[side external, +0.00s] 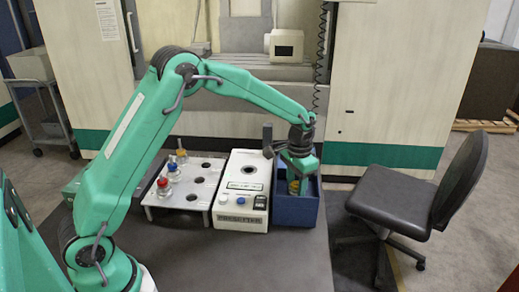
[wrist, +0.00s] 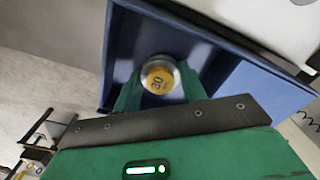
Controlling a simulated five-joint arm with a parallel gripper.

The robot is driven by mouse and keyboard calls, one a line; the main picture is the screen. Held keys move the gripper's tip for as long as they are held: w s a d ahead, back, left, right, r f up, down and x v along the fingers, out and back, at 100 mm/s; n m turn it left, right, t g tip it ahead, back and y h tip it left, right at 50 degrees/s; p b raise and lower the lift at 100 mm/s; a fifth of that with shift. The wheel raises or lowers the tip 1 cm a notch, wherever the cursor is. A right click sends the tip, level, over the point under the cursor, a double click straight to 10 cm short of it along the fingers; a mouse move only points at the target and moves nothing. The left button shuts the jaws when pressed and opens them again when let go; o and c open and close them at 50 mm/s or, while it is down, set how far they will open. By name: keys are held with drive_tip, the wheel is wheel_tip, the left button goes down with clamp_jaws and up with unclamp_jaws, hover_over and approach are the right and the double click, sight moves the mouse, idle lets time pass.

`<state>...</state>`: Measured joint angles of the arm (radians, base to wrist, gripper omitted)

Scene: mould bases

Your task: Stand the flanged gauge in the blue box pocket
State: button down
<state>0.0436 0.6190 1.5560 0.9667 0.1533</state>
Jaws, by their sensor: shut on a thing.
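My gripper (side external: 296,180) is at the blue box (side external: 296,212), with its fingertips down within the box's outline in the side view. It is shut on the flanged gauge (side external: 292,187), of which only a small yellowish part shows there. In the wrist view the gauge (wrist: 160,76) shows end-on, with a round yellow top marked "30" and a silvery rim, between the green fingers (wrist: 158,88). The blue box (wrist: 120,45) surrounds it in that view. The gauge's lower end is hidden, so I cannot tell whether it touches the box floor.
A white presetter unit (side external: 240,188) stands directly left of the box. Left of it is a white rack (side external: 205,195) with round holes and several holders with coloured tops (side external: 163,183). The front of the dark table (side external: 220,262) is clear. A black chair (side external: 400,195) stands at right.

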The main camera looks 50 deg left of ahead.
drive_tip(key=c, duration=0.7)
unclamp_jaws()
drive_tip(key=shift+r, duration=3.95)
